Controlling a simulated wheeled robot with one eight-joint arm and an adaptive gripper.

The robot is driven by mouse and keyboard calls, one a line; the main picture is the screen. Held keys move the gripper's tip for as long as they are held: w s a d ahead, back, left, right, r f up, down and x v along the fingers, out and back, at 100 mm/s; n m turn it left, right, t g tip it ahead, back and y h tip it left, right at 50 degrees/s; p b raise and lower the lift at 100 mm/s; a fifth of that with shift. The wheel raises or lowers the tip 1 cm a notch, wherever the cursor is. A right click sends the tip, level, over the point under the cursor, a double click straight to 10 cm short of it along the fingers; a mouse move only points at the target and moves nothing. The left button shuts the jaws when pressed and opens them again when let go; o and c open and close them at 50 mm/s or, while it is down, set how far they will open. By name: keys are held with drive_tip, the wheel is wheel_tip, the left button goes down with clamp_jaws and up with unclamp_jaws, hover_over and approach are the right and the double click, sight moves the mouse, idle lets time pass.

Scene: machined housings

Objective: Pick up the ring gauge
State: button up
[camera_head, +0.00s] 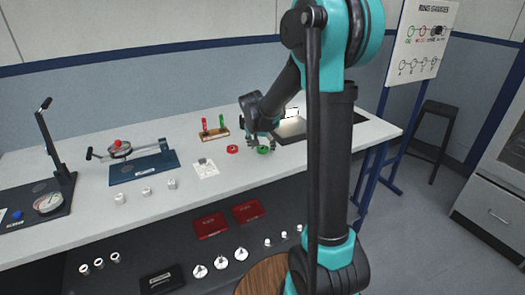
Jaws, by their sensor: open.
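A green ring (263,151), which looks like a ring gauge, lies on the white bench top. A similar red ring (232,149) lies just to its left. My gripper (260,146) points down at the green ring, with its open fingers close to it. I cannot tell from this view whether they touch it. The fingers partly cover the ring's far side. Nothing is visibly held.
A small rack with red and green handled gauges (214,130) stands behind the rings. A white card (206,168) lies at the left. A blue-based fixture (144,167) stands farther left. A dark tray (291,130) lies right of my gripper.

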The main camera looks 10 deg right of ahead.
drive_tip(key=shift+c, duration=0.4)
drive_tip(key=c, duration=1.3)
drive_tip(key=shift+r, duration=0.1)
wheel_tip(320, 180, up, 20)
